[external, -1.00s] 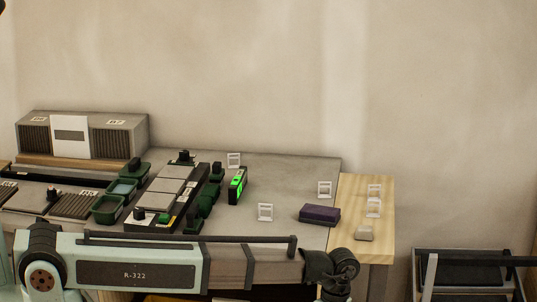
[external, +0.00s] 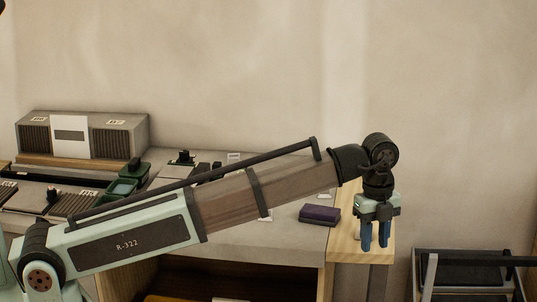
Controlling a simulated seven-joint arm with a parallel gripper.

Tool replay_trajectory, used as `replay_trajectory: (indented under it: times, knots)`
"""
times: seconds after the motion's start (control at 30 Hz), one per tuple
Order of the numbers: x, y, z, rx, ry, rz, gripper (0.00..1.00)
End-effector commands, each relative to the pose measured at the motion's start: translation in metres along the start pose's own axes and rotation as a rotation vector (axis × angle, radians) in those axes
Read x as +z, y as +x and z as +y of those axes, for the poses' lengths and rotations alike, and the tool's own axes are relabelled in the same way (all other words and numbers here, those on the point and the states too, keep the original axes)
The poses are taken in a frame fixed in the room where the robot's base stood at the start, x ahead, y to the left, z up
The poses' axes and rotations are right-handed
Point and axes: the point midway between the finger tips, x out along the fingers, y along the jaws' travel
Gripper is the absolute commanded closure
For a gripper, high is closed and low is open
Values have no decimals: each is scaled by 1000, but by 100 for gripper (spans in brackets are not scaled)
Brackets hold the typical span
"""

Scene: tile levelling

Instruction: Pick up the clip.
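My gripper (external: 375,246) points down over the pale wooden end of the bench (external: 343,248), at the right. Its two blue fingers stand apart, with a gap between them and nothing seen held. I cannot tell its height above the wood. The white clips on the wooden end are hidden behind my gripper and wrist. One white clip (external: 234,156) shows only its top at the back of the grey bench top, above my arm. The other clips on the grey top are hidden by my arm.
A dark purple block (external: 319,215) lies on the grey top left of my gripper. Green trays (external: 122,188) and a grey vented box (external: 110,137) are at the left. A dark framed stand (external: 470,268) is right of the bench, past a gap.

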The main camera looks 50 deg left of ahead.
Motion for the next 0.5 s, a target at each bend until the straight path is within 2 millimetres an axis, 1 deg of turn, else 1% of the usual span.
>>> replay_trajectory:
  times: [0.03,0.17,0.2,0.27,0.3,0.37,0.4,0.47,0.5]
  knots:
    - [18,-6,2,-2,-41,0,65]
    - [65,-18,8,-2,-162,-3,65]
    - [82,-21,11,-2,-206,-4,65]
    - [107,-25,16,-1,-275,-5,65]
    - [124,-28,20,0,-322,-6,65]
    - [149,-33,27,1,-393,-7,65]
    - [166,-36,32,0,-441,-8,65]
    - [190,-41,40,0,-511,-9,65]
    - [205,-44,46,2,-559,-10,65]
